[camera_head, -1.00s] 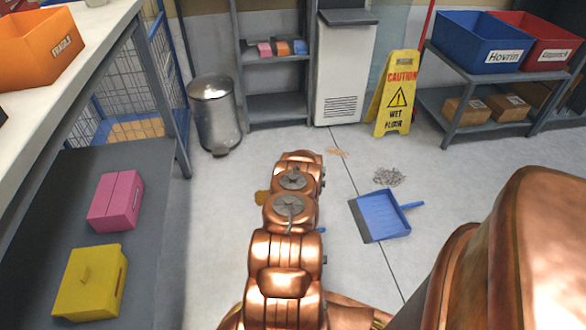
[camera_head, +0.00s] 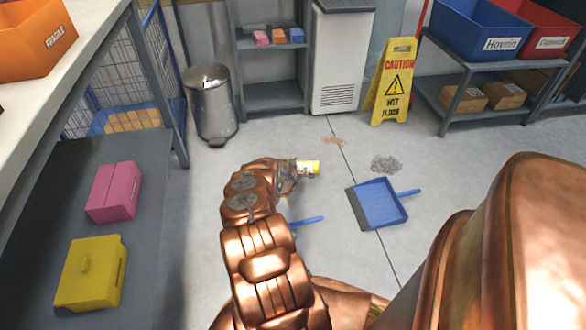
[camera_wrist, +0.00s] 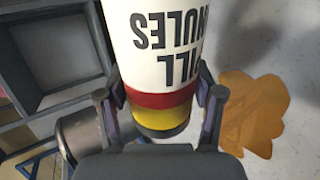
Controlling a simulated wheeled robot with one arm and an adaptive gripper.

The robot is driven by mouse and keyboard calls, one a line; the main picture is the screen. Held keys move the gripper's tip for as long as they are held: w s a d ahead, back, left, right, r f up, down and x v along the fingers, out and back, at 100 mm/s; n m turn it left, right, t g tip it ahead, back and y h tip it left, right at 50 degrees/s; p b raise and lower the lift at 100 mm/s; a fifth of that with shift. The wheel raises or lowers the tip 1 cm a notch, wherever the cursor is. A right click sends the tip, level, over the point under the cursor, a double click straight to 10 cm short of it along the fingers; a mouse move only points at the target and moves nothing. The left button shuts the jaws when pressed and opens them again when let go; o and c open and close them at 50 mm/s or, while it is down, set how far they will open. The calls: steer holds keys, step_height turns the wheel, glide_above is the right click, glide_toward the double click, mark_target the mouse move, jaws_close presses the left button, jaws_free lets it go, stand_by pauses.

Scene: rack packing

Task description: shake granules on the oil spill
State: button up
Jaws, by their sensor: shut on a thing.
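My gripper (camera_wrist: 162,98) is shut on a granule canister (camera_wrist: 165,45). In the wrist view the canister is white with upside-down black lettering and red and yellow bands. In the head view the canister (camera_head: 308,167) appears tipped sideways at the end of my arm, held over the floor. An orange-brown oil spill (camera_wrist: 255,112) lies on the floor to the right of the canister in the wrist view. In the head view the spill (camera_head: 333,140) is a small stain beyond the canister. No granules show falling.
A grey pile (camera_head: 385,164) and a blue dustpan (camera_head: 378,204) are on the floor to the right. A blue handle (camera_head: 307,221) shows beside my arm. A metal bin (camera_head: 210,106), a wet-floor sign (camera_head: 393,82) and shelving (camera_head: 272,98) stand behind.

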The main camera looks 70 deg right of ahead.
steer(key=shift+w+f+n+g+b, duration=0.15)
steer(key=shift+f+n+g+b, duration=0.4)
steer(key=shift+b, duration=0.8)
steer(key=shift+f+b, duration=0.35)
steer(key=shift+b, duration=0.5)
